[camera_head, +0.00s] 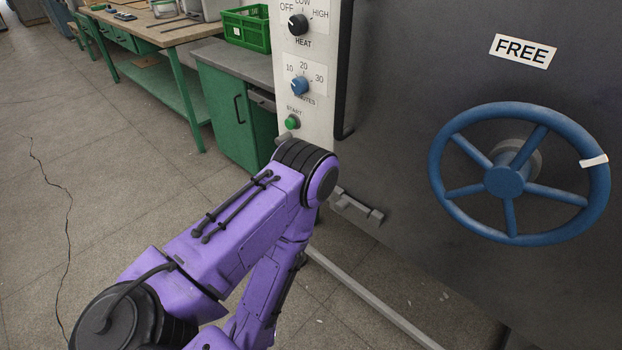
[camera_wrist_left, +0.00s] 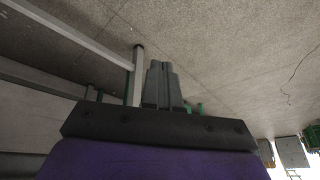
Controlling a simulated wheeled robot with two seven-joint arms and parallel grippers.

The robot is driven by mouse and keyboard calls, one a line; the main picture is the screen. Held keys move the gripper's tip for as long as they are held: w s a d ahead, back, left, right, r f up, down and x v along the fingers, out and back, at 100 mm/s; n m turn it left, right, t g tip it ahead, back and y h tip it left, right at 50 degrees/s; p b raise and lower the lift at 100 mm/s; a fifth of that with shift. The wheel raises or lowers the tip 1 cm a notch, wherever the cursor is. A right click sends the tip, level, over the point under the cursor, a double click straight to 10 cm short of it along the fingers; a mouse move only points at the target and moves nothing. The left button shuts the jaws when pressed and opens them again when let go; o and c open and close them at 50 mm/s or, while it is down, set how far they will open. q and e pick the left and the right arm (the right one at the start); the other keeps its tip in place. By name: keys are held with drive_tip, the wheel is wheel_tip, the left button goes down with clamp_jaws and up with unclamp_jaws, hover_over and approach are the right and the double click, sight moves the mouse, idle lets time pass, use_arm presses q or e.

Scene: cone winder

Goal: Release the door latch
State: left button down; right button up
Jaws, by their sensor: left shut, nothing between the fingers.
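A grey metal latch handle (camera_head: 357,208) sits low on the left side of the dark door (camera_head: 400,160) in the head view. My purple left arm bends in front of the panel, and its elbow partly covers the area beside the latch. My left gripper is hidden in the head view. In the left wrist view, the left gripper (camera_wrist_left: 163,70) has its grey fingers together and empty, above the floor. The latch cannot be made out in that view. My right gripper is in neither view.
A blue handwheel (camera_head: 503,181) stands out from the door under a "FREE" label (camera_head: 522,51). A white control panel (camera_head: 305,75) has knobs and a green button (camera_head: 292,122). A pale floor-level bar (camera_head: 370,300) runs below. A green cabinet (camera_head: 228,115) stands behind; open floor lies left.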

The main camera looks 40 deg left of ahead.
use_arm(q)
drive_tip(key=shift+d, duration=0.1)
drive_tip(key=w+a+r+m+h+p, duration=0.15)
drive_tip(key=w+r, duration=0.35)
drive_tip(key=w, duration=0.5)
drive_tip(key=w+a+r+m+h+p, duration=0.1)
drive_tip(key=w+a+r+h, duration=0.15)
drive_tip(key=w+r, duration=0.6)
drive_tip(key=w+a+r+m+h, duration=0.1)
drive_tip(key=w+a+r+m, duration=0.1)
drive_tip(key=r, duration=0.5)
drive_tip(key=w+a+r+m+h+p, duration=0.1)
drive_tip(key=w+r+m+h, duration=0.1)
drive_tip(key=r, duration=0.5)
drive_tip(key=w+a+r+m+h+p, duration=0.1)
drive_tip(key=w+a+r+m, duration=0.1)
drive_tip(key=w+r, duration=0.2)
wheel_tip(320, 180, up, 3)
drive_tip(key=shift+w+a+f+t+h, duration=0.1)
drive_tip(key=shift+w+a+t+h, duration=0.2)
drive_tip(key=shift+a+h, duration=0.1)
drive_tip(key=shift+d+f, duration=0.1)
